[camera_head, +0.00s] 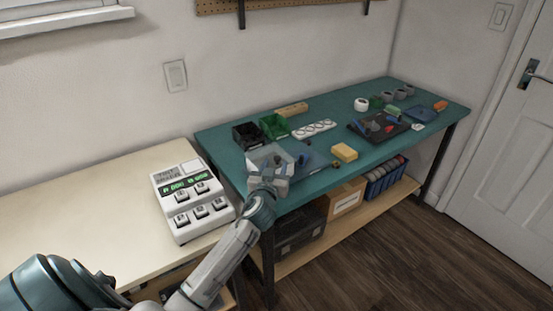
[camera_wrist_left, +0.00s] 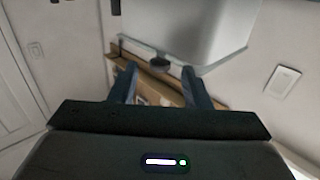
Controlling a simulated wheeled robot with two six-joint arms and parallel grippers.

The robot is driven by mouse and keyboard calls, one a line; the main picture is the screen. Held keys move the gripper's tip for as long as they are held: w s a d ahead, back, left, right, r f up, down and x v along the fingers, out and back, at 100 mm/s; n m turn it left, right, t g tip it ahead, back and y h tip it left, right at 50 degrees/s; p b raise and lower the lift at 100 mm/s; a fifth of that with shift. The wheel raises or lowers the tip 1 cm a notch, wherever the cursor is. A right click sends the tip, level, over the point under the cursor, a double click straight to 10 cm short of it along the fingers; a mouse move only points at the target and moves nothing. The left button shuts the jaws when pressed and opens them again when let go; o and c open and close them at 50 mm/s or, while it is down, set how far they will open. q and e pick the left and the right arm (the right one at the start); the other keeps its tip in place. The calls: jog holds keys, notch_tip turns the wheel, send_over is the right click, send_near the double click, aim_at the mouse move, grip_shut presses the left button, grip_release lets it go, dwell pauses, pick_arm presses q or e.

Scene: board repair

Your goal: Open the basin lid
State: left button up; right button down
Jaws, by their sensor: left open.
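My left gripper (camera_head: 272,168) is over the near left part of the teal table. Right behind it in the head view is a pale, see-through grey panel (camera_head: 268,153), which looks like the basin lid. It seems tilted up, but the gripper hides its lower part and its angle is hard to tell. The basin below is mostly hidden. In the left wrist view a large pale grey panel with rounded corners (camera_wrist_left: 190,28) fills the top, with a small dark knob-like piece (camera_wrist_left: 172,63) at its lower edge. The open fingers (camera_wrist_left: 160,85) are below it, with no grip visible. My right gripper is out of view.
Black (camera_head: 247,136) and green (camera_head: 274,126) bins stand just behind the panel. A yellow sponge-like block (camera_head: 344,152) lies to the right, before a dark tray (camera_head: 378,128) of parts. A white button box (camera_head: 191,200) stands on the cream table (camera_head: 80,215) at left.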

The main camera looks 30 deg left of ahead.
aim_at(270, 154)
pick_arm(q)
jog(key=shift+r+x, duration=0.25)
jog(key=shift+x, duration=0.95)
jog(key=shift+w+a+f, duration=0.1)
jog(key=shift+w+f, duration=0.05)
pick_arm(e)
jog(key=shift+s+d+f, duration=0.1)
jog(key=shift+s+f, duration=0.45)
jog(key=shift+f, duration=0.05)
pick_arm(q)
jog(key=shift+c, duration=0.4)
grip_shut()
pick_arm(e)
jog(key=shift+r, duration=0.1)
